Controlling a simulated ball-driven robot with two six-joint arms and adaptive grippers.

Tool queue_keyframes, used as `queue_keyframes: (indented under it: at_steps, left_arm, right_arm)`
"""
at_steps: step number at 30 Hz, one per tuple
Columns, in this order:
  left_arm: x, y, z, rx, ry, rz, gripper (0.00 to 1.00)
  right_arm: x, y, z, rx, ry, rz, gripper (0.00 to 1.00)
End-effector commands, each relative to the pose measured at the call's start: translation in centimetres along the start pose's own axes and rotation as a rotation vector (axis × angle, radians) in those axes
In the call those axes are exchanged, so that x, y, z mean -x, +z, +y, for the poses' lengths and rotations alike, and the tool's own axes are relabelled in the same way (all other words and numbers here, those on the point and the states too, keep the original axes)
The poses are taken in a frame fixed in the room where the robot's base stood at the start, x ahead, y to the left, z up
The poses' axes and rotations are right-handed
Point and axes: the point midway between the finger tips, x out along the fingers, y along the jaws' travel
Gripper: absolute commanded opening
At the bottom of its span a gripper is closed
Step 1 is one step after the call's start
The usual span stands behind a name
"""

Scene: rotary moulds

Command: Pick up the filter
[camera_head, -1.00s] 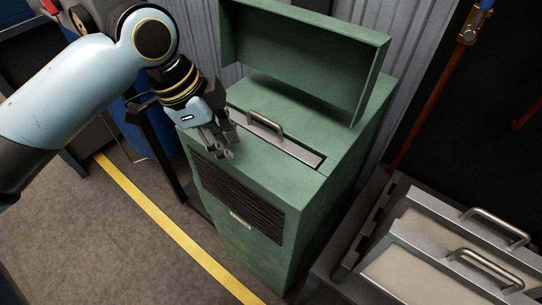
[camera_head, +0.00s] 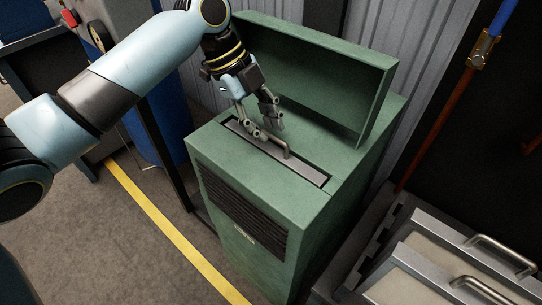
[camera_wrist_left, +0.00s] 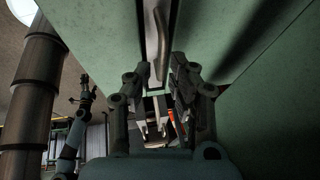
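A filter with a grey metal top strip (camera_head: 307,174) and a raised bar handle (camera_head: 275,144) sits in a slot in the top of the green cabinet (camera_head: 235,165). My left gripper (camera_head: 262,124) is open and empty, just above the back left part of the filter, close to the handle. In the left wrist view the handle (camera_wrist_left: 160,40) lies ahead of the two spread fingers (camera_wrist_left: 155,78). Whether a finger touches the strip cannot be told. What seems to be my right gripper (camera_wrist_left: 86,95) shows small and dark in the left wrist view.
The cabinet's green lid (camera_head: 315,75) stands open behind the slot, close to my left gripper. Two framed panels with handles (camera_head: 500,255) rest on a dark stand at the lower right. A yellow floor line (camera_head: 165,225) runs past the cabinet's left side over bare floor.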

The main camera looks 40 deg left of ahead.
Motion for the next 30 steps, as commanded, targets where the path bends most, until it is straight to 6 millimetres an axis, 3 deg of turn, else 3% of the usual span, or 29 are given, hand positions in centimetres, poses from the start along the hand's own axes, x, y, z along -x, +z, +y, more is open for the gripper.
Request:
queue_keyframes:
  at_steps: [3, 8, 15, 20, 30]
  left_arm:
    - [-1.9, -0.3, -0.2, 0.002, 0.001, 0.005, 0.21]
    - [-3.5, -0.2, -0.1, 0.0, 0.0, 0.001, 0.21]
    - [-3.6, -0.1, -0.1, 0.0, 0.0, -0.001, 0.2]
    - [-3.6, -0.1, -0.1, 0.0, 0.0, 0.0, 0.0]
    - [-3.6, -0.1, -0.1, 0.0, -0.001, 0.0, 0.0]
  right_arm:
    - [0.5, -0.1, 0.1, 0.0, 0.0, 0.0, 1.0]
    - [0.5, -0.1, 0.1, 0.0, 0.0, 0.0, 1.0]
    - [0.5, -0.1, 0.0, 0.0, 0.0, 0.0, 1.0]
    - [0.5, -0.1, 0.0, 0.0, 0.0, 0.0, 1.0]
    - [0.5, -0.1, -0.2, -0.001, -0.003, 0.001, 1.0]
